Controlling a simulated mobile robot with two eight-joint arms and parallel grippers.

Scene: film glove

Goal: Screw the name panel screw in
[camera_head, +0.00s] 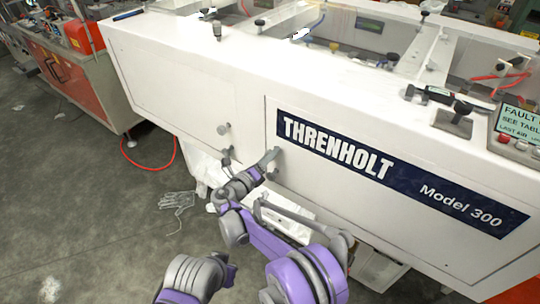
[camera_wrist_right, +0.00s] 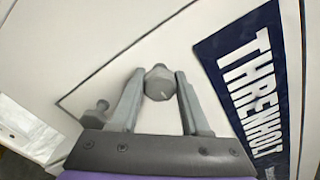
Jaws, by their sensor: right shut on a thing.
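The name panel (camera_head: 400,235) is a white panel on the machine's front, with a dark blue THRENHOLT Model 300 plate (camera_head: 385,165) on it. The plate also shows at the right of the right wrist view (camera_wrist_right: 243,75). My right gripper (camera_head: 270,157) reaches up to the panel's left edge, just left of the plate. In the right wrist view its fingers (camera_wrist_right: 160,90) are shut on the name panel screw (camera_wrist_right: 159,82), a grey faceted head. The gripper hides most of the screw in the head view. My left gripper is not in view.
A glove-like outline (camera_head: 177,201) lies on the floor. A red cable (camera_head: 150,167) loops at the left. A fault sign (camera_head: 519,121) stands at the right.

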